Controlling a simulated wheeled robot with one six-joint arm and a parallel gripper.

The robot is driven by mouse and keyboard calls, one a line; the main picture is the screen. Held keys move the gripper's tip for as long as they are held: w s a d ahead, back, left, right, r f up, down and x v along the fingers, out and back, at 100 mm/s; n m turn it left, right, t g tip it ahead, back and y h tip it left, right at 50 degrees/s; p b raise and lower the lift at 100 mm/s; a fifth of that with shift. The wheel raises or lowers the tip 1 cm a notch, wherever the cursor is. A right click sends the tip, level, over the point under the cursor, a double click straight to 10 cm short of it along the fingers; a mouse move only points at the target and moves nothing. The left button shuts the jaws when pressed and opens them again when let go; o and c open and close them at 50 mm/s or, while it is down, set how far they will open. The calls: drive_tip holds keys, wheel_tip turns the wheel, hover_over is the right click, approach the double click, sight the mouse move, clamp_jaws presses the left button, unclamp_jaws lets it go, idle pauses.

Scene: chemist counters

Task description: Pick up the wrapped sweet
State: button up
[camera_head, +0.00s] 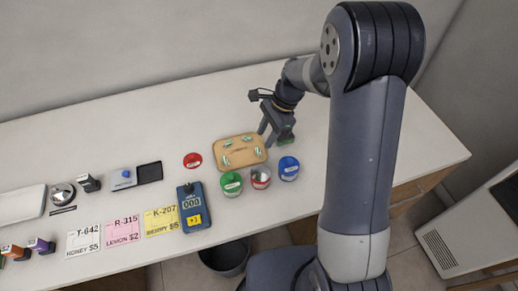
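Several small wrapped sweets, green and white, lie spread on a tan tray (217,158) on the counter. One wrapped sweet (227,142) is near the tray's back left, and another (258,153) is near its right side. My gripper (268,137) points down by the tray's back right edge. Its height above the counter is hard to judge. A green patch (287,140) shows at the lower right of the gripper; I cannot tell what it is. The finger gap is too small to read, and I see no sweet clearly between the fingers.
In front of the tray stand a green-lidded jar (231,183), an open jar (261,177) and a blue-lidded jar (288,167). A red lid (193,160) lies left of the tray. A blue device (193,207) and price cards (122,230) are further left. The counter's right end is clear.

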sight(259, 150)
drive_tip(key=shift+w+p+x, duration=0.2)
drive_tip(key=shift+p+x, duration=0.45)
drive_tip(key=shift+x, duration=2.05)
drive_tip(key=shift+d+f, duration=0.1)
drive_tip(key=shift+d, duration=0.05)
drive_tip(key=c, duration=0.7)
